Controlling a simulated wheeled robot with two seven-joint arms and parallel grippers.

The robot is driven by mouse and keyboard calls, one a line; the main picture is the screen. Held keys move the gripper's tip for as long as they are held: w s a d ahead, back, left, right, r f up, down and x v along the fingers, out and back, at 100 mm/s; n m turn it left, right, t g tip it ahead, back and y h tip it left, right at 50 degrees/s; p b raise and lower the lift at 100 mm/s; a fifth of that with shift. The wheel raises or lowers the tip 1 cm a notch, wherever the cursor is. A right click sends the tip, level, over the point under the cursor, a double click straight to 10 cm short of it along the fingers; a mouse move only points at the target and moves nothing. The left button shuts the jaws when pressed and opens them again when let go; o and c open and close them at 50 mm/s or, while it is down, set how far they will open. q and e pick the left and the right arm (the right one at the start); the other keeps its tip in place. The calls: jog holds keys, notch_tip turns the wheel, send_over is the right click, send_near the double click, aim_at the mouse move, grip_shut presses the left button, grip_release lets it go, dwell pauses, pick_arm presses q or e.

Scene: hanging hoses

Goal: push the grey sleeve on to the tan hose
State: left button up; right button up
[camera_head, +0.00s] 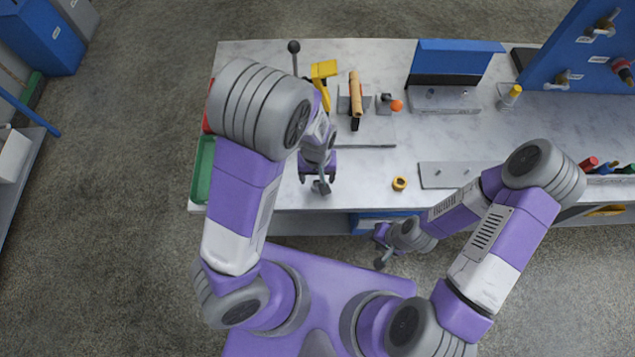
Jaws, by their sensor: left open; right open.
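The tan hose (356,93) is held in a grey fixture towards the back of the table, left of its middle. A small grey piece (321,187), which looks like the grey sleeve, is near the front edge of the table. It is apart from the hose. My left gripper (318,179) is open, directly over and around this piece from above; I cannot tell whether the fingers touch it. My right gripper (381,257) is open and empty, off the front edge of the table.
A yellow clamp (325,71) and a black-knobbed lever (294,47) stand left of the hose. An orange ball-shaped part (397,105) is on its right. A brass ring (399,184) and a flat grey plate (450,175) lie near the front. The table (365,185) is clear between.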

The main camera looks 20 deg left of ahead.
aim_at(317, 181)
pick_arm(q)
notch_tip(317, 181, down, 4)
jog(key=shift+r+b, duration=0.2)
jog(key=shift+b, duration=0.2)
jog(key=c, duration=1.1)
